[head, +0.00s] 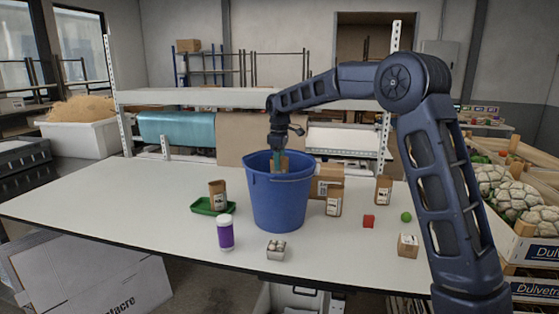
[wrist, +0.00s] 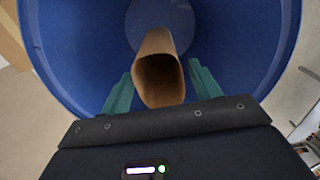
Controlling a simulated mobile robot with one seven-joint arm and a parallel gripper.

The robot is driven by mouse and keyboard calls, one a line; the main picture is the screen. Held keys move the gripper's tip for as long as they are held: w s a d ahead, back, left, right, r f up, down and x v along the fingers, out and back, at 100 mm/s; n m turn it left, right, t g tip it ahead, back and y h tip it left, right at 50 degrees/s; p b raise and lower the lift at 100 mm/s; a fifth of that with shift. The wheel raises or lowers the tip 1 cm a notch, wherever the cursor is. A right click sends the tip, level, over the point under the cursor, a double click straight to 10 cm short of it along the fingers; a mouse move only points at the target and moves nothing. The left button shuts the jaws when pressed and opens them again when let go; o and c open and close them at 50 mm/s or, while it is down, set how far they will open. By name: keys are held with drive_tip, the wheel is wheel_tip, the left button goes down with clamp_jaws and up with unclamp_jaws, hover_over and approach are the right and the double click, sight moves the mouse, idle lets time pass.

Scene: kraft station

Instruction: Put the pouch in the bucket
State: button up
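The pouch is a brown paper bag with an open top; it shows in the head view (head: 284,161) and the wrist view (wrist: 158,75). My gripper (head: 279,160) points down into the mouth of the blue bucket (head: 281,201), which stands on the table. In the wrist view the pouch sits between the two teal fingers of my gripper (wrist: 160,72), with the bucket's blue inside (wrist: 85,45) around it. The bucket's front wall hides the pouch's lower part in the head view.
The table's left side is clear.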

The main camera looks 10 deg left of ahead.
drive_tip(key=shift+o, duration=0.3)
idle(0.6)
drive_tip(key=shift+d+r, duration=0.1)
drive_tip(key=shift+d, duration=0.15)
drive_tip(key=s+d+r+m+t, duration=0.1)
drive_tip(key=s+d+r+m, duration=0.2)
drive_tip(key=d, duration=0.7)
drive_tip(key=s+d+r+m, duration=0.2)
drive_tip(key=s+d+r, duration=0.1)
drive_tip(key=d, duration=0.7)
drive_tip(key=s+d+r+m+t, duration=0.1)
drive_tip(key=s+d+r+m, duration=0.25)
drive_tip(key=d, duration=0.65)
drive_tip(key=s+d+f+m+t, duration=0.1)
drive_tip(key=s+d+f+m, duration=0.3)
drive_tip(key=s+d, duration=0.5)
drive_tip(key=s+d+f+m+t, duration=0.1)
drive_tip(key=s+d+f+m, duration=0.4)
drive_tip(key=s+d, duration=0.5)
drive_tip(key=s, duration=0.3)
drive_tip(key=shift+s+d+t, duration=0.25)
drive_tip(key=shift+s+t, duration=0.05)
